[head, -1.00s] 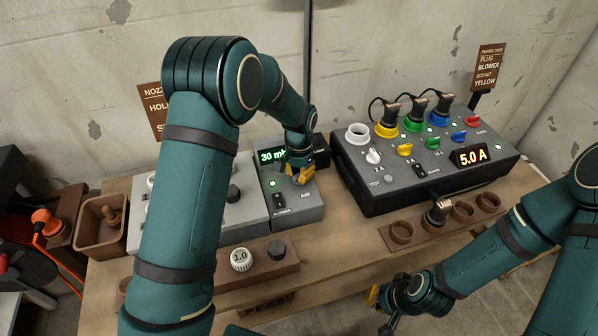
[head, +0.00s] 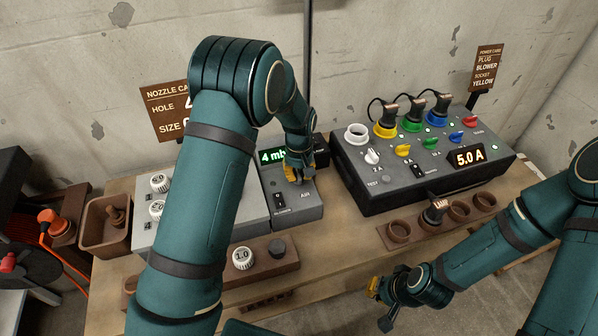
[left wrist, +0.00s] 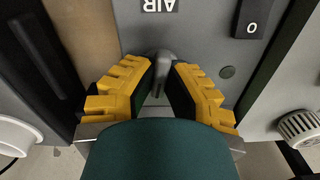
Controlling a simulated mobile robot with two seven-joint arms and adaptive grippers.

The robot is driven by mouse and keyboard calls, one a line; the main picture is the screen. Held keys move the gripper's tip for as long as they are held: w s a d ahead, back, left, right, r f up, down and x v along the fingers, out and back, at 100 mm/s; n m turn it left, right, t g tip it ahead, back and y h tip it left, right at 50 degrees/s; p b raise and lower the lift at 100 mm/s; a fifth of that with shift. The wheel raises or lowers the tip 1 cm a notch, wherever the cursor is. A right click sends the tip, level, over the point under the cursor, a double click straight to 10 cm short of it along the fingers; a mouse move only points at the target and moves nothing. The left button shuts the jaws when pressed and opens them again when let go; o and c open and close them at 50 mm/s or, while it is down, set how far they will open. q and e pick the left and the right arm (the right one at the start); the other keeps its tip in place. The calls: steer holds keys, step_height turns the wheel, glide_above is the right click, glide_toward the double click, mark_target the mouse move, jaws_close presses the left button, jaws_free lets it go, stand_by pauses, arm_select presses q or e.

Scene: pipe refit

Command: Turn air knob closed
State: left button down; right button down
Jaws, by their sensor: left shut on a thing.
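The air unit (head: 309,206) is a grey box whose green display (head: 271,156) reads about 4 mb, partly hidden by my arm. My left gripper (head: 299,173) is at the AIR knob on its top. In the left wrist view the dark grey air knob (left wrist: 163,62) sits between the yellow-padded fingers of my left gripper (left wrist: 161,82), which are shut on it. The AIR label (left wrist: 159,5) lies beside it. My right gripper (head: 379,306) hangs low at the table's front edge, away from the unit; its jaw gap is not clear.
A grey power box (head: 380,190) with coloured plugs and a 5.0 A display stands to the right. A wooden rack (head: 410,242) lies before it. A nozzle block (head: 237,215) is left, partly behind my left arm. A rocker switch (head: 279,201) is near the knob.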

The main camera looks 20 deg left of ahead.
mark_target(299, 174)
arm_select(q)
steer(key=shift+n, duration=0.9)
steer(key=shift+f, duration=0.1)
steer(key=c, duration=1)
jaws_free()
step_height(299, 174, up, 12)
